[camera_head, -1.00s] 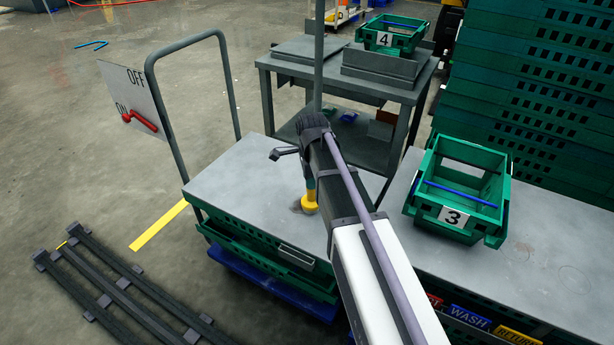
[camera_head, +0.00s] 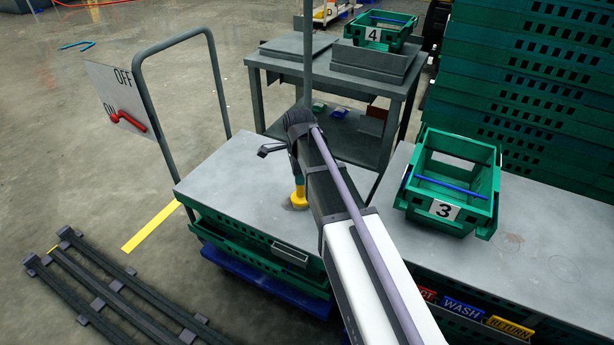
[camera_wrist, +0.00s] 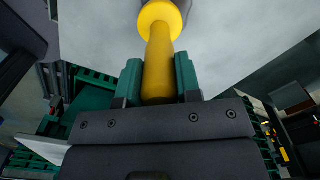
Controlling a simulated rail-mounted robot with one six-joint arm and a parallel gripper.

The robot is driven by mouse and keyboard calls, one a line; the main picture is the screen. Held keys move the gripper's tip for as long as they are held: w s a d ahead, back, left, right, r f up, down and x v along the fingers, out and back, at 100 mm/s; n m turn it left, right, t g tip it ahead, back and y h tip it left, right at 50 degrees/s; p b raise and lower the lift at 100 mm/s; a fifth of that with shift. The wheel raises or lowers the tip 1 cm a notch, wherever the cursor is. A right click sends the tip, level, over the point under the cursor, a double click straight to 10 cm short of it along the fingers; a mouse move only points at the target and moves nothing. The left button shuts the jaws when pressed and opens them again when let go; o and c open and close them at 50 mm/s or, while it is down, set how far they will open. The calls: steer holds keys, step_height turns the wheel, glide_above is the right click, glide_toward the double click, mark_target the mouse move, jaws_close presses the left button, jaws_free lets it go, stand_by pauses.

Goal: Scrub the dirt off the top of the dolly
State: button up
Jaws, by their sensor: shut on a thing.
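My gripper (camera_head: 297,178) is shut on the yellow handle of a scrubbing tool (camera_head: 299,196), which points down with its lower end at the dolly's grey top (camera_head: 235,185). In the wrist view the green fingertips (camera_wrist: 158,85) grip both sides of the yellow handle (camera_wrist: 158,55); a wide yellow collar and a greyish head show beyond it. A dim dark patch shows around the tool's foot; I cannot tell whether it is dirt, bristles or shadow. The rest of the top looks mostly plain grey. My arm hides its right part.
The dolly's tall handle (camera_head: 143,92) rises at its left end. Green crate 3 (camera_head: 410,200) stands on a grey surface at right. A grey table (camera_head: 262,62) with crate 4 (camera_head: 360,38) is behind. Dark rails (camera_head: 110,295) lie on the floor at front left.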

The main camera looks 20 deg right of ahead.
steer(key=w+a, duration=0.3)
stand_by(0.4)
steer(key=shift+r, duration=0.1)
step_height(320, 180, up, 6)
steer(key=p, duration=0.6)
step_height(320, 180, up, 3)
steer(key=p, duration=0.3)
